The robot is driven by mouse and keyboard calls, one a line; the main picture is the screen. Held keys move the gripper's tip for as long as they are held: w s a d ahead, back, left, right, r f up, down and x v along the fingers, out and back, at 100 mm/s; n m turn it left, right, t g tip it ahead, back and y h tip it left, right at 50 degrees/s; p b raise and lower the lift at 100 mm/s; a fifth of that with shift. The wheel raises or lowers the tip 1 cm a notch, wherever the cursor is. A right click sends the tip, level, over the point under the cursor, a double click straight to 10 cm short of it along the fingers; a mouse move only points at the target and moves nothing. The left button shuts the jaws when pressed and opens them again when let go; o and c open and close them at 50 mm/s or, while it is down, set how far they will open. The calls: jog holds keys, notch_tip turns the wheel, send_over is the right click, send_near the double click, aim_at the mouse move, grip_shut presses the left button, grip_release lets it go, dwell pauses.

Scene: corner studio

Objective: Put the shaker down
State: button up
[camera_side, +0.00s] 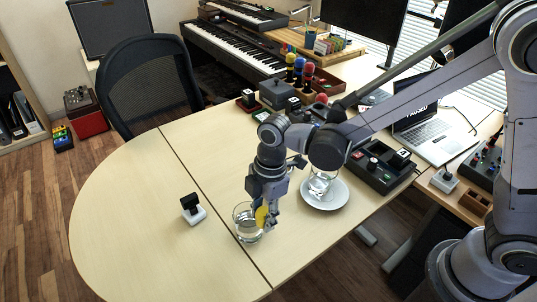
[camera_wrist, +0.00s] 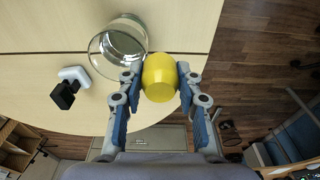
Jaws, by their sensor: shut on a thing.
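The shaker is a yellow egg-like thing (camera_wrist: 160,78), held between the two fingers of my gripper (camera_wrist: 158,70) in the wrist view. In the side view the shaker (camera_side: 261,216) shows as a small yellow patch under my gripper (camera_side: 265,205), partly hidden by the fingers. My gripper is shut on it, pointing down close to the table (camera_side: 130,215). A clear glass (camera_side: 245,228) stands right beside the shaker. It also shows at the upper left of the shaker in the wrist view (camera_wrist: 112,48). I cannot tell whether shaker and glass touch.
A small black-and-white device (camera_side: 193,208) stands left of the glass. A white saucer (camera_side: 335,196) with another glass (camera_side: 320,183) lies to the right. A black control box (camera_side: 380,167), a laptop (camera_side: 434,130) and microphones stand farther back. The table's left part is clear.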

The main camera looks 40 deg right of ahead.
jog(key=shift+d+r, duration=0.1)
jog(key=shift+d, duration=0.4)
jog(key=s+d+n, duration=0.1)
jog(key=s+d, duration=0.2)
jog(key=d, duration=0.5)
jog(key=s+d+n, duration=0.1)
jog(key=s+d, duration=0.1)
jog(key=d, duration=0.6)
jog(key=a+f, duration=0.2)
jog(key=a, duration=0.2)
jog(key=a+f, duration=0.2)
jog(key=a, duration=0.2)
jog(key=a+f, duration=0.2)
jog(key=a, duration=0.1)
jog(key=shift+w+a+f, duration=0.3)
jog(key=shift+a+f, duration=0.05)
jog(key=shift+a, duration=0.05)
jog(key=shift+f, duration=1.95)
jog(key=o, duration=1.1)
